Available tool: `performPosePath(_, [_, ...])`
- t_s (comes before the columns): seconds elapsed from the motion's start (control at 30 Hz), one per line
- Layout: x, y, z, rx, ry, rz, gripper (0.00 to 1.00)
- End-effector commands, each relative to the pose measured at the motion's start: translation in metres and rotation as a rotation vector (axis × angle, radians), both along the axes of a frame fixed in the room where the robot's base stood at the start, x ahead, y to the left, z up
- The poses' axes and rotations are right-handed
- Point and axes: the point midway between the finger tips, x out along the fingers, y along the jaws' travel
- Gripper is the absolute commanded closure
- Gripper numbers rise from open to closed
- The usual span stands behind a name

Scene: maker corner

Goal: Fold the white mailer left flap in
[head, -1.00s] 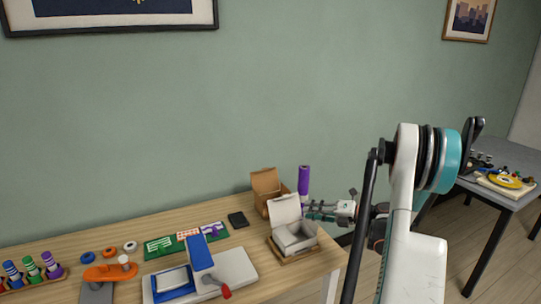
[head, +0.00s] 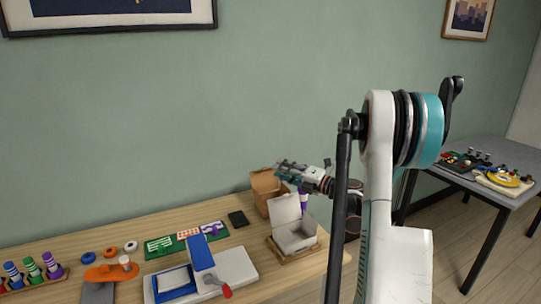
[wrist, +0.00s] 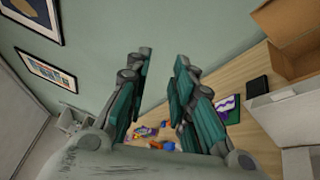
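The white mailer (head: 295,236) sits in a wooden tray (head: 292,257) near the right end of the workbench. Its lid stands raised at the back and its inside faces up. The picture is too small to tell how its left flap lies. Part of the mailer (wrist: 278,105) also shows at the right edge of the wrist view. My gripper (head: 283,170) is in the air above the raised lid, pointing left, apart from the mailer. In the wrist view its fingers (wrist: 160,88) are apart with nothing between them.
An open brown cardboard box (head: 266,184) stands just behind the mailer, close below my gripper. A purple cylinder (head: 303,200) stands beside the lid. A black square item (head: 238,218), a blue-and-white press (head: 203,270) and small parts lie leftward. The air left of my gripper is clear.

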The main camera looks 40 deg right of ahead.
Motion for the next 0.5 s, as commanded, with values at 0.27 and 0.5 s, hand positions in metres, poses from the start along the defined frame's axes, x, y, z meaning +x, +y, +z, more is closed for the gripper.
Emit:
performPosePath(0.27, [0.02,0.019,0.038,0.056,-0.045,-0.042,0.78])
performPosePath(0.5, [0.028,0.026,0.053,0.084,-0.065,-0.063,0.78])
